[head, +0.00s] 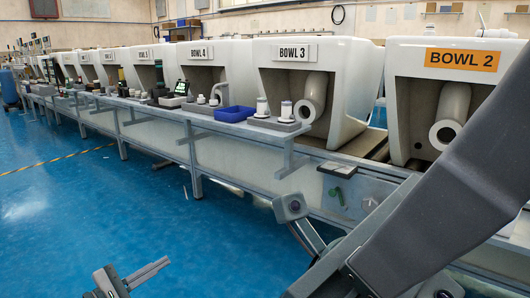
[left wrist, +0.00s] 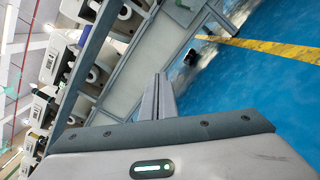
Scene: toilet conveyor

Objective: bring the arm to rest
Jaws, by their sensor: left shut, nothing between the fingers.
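My left gripper (head: 150,272) shows at the bottom left of the head view, over the blue floor. Its two fingers lie close together with nothing between them. In the left wrist view its fingers (left wrist: 163,98) are also together, pointing towards the grey bench and the floor. Dark links of my own arm cross the right side of the head view and hide part of the bench there. I cannot make out the right gripper's fingers in either view.
White toilet bowls labelled BOWL 2 (head: 462,60), BOWL 3 (head: 345,85) and BOWL 4 (head: 222,57) stand in a row. The grey bench (head: 240,132) before them carries a blue bin (head: 236,114) and white-topped fittings (head: 286,110). The blue floor (head: 90,205) at left is largely open.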

